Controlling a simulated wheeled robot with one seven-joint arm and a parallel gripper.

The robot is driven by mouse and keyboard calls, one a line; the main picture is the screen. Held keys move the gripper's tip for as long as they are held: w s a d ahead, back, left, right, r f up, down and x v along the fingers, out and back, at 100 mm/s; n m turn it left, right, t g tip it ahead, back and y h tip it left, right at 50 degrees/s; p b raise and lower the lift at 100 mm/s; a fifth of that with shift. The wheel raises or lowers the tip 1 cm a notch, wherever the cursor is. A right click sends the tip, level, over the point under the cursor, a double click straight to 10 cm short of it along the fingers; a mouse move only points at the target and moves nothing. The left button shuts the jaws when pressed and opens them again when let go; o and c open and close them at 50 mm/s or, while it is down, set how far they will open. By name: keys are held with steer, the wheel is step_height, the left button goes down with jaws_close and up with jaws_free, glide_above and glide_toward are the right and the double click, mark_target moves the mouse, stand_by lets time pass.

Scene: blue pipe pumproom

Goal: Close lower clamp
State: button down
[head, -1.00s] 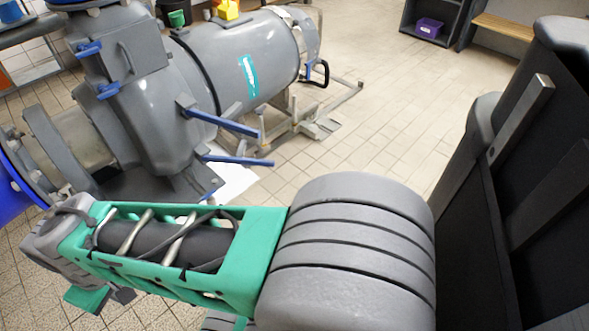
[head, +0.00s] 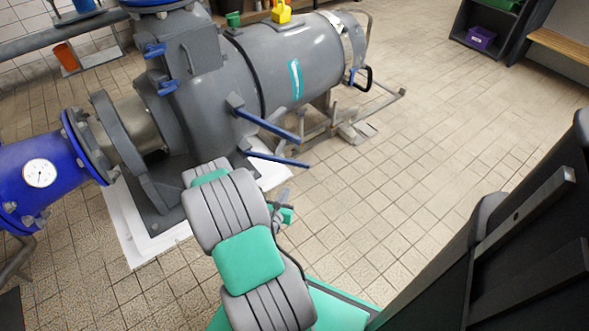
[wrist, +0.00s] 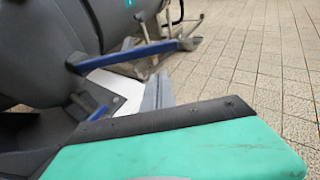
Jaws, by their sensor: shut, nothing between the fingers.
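Two long blue levers stick out from the grey pump body (head: 185,115) in the head view. The upper lever (head: 268,125) slants down to the right; the lower lever (head: 278,159) lies just below it. Two short blue clamp handles sit further up on the housing, an upper one (head: 155,50) and a lower one (head: 167,87). Which of these is the task's lower clamp I cannot tell for sure. My gripper (head: 284,196) is shut and empty, below the lower lever's outer end, partly hidden by my arm. The wrist view shows its grey fingers (wrist: 157,95) together, below a long blue lever (wrist: 125,53).
A blue pipe (head: 45,175) with a gauge is at left. A grey motor (head: 300,60) on a metal frame (head: 360,128) stands behind the levers. The tiled floor (head: 430,120) at right is open. A shelf holding a purple box (head: 481,37) stands at the back.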

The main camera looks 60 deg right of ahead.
mark_target(297, 166)
steer(key=r+b+x, duration=0.1)
steer(key=b+x, duration=0.2)
steer(key=x, duration=1)
steer(key=shift+d, duration=0.35)
steer(key=shift+w+d+b, duration=0.1)
steer(key=shift+w+b, duration=0.1)
steer(key=shift+b, duration=0.1)
